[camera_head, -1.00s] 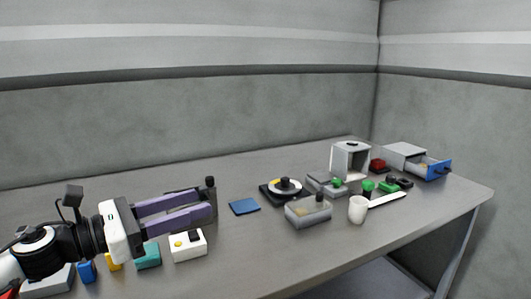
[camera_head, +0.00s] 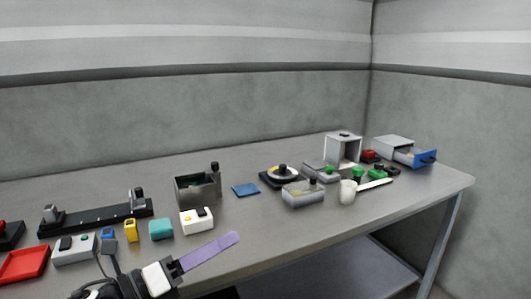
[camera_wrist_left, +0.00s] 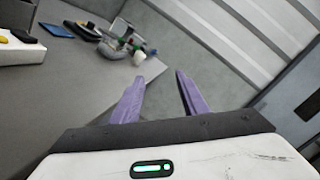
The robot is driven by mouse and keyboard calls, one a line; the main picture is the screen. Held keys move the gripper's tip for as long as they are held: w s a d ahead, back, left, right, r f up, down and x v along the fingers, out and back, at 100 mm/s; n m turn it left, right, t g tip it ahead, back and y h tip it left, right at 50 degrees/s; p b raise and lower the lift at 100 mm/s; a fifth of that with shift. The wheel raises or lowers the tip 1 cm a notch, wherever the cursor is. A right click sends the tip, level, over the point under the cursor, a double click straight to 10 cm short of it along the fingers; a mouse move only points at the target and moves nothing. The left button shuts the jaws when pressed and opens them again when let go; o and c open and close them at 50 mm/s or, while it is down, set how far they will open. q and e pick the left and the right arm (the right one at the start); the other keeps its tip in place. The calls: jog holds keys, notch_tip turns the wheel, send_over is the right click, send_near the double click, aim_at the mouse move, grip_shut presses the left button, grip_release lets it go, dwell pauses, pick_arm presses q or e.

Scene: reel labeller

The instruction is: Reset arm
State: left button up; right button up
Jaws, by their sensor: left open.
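My left gripper (camera_head: 208,252) is in the lower part of the head view, in front of the table's front edge. Its purple fingers also show in the left wrist view (camera_wrist_left: 158,88), spread apart with nothing between them. In the head view only one finger shows clearly. My right gripper is in neither view.
Free room lies along the table's front right.

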pick_arm(q)
jog(key=s+f+n+t+y, duration=0.1)
jog(key=s+f+n+y, duration=0.25)
jog(key=f+n, duration=0.6)
jog(key=s+f+n+t+y, duration=0.1)
jog(key=s+f+n+y, duration=0.25)
jog(key=f+n, duration=0.65)
jog(key=s+a+f+n+g+y, duration=0.2)
jog(key=s+a+f+n, duration=0.1)
jog(key=s+f+n, duration=0.4)
jog(key=s+a+f+n+g+y, duration=0.2)
jog(key=s+a+f+n+g, duration=0.1)
jog(key=s+f+n, duration=0.5)
jog(key=s+a+f, duration=0.1)
jog(key=s+f, duration=0.2)
jog(key=s, duration=0.2)
jog(key=shift+g+y, duration=0.3)
